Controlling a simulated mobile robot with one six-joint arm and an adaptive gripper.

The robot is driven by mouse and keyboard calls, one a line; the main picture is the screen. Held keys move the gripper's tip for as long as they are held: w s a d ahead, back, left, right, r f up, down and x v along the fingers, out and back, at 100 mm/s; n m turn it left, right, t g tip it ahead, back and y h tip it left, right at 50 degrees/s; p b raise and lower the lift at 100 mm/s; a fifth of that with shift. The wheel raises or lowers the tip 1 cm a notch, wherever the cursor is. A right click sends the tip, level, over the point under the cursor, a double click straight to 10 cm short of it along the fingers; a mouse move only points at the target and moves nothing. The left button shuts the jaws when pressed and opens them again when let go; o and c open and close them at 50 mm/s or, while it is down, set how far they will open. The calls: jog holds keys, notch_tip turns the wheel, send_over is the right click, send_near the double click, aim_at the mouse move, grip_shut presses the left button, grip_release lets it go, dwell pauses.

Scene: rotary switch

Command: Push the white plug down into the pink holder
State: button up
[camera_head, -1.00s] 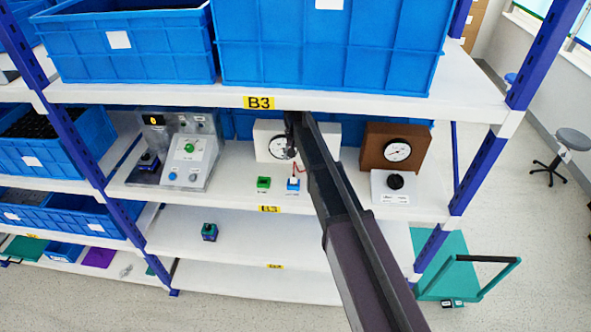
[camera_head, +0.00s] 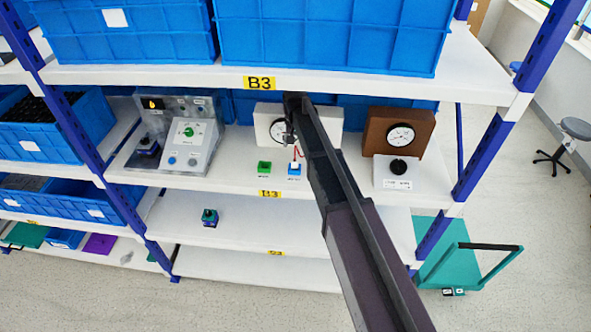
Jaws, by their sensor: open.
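No pink holder can be made out in this view. A small blue block with a white top (camera_head: 294,168) stands near the front of the middle shelf; I cannot tell whether its white part is the plug. A thin red cable (camera_head: 299,152) rises behind it. My gripper (camera_head: 290,139) is small and dark in this view, above and behind the blue block, in front of a white box with a round gauge (camera_head: 268,122). It is open, and nothing shows between its fingers. My arm covers the area just right of the block.
A grey control panel (camera_head: 188,147) is further left. A brown gauge box (camera_head: 400,131) and a white box with a black knob (camera_head: 397,172) are to the right. The upper shelf (camera_head: 350,84) lies above my gripper.

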aim_at(295, 161)
jog(key=shift+f+b, duration=1.7)
jog(key=shift+f, duration=0.35)
jog(key=shift+f+b, duration=2.6)
grip_shut()
